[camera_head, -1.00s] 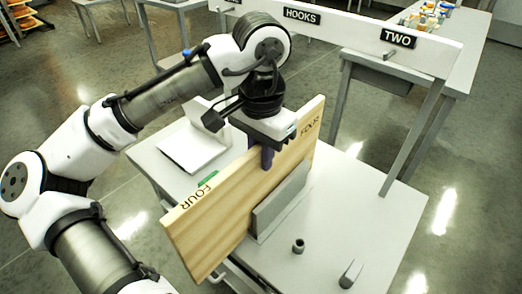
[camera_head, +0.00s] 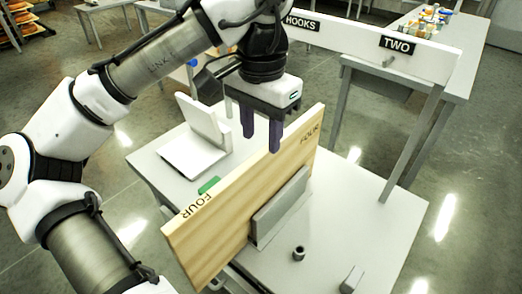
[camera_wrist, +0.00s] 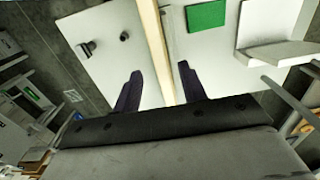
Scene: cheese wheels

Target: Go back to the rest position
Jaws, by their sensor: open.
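My gripper (camera_head: 261,136) is open and empty in the head view, with its dark fingers pointing down just above and behind the top edge of a wooden board (camera_head: 225,225) marked FOUR at both ends. The board stands on edge, tilted, in a grey holder (camera_head: 280,207) on a white table (camera_head: 345,205). In the wrist view my gripper's two fingers (camera_wrist: 160,88) are spread, with the board's edge (camera_wrist: 154,40) between them in the picture. I see no contact between fingers and board.
A white angled stand (camera_head: 195,150) and a green pad (camera_head: 209,185) lie behind the board. A rail with HOOKS and TWO signs (camera_head: 397,41) spans the back right.

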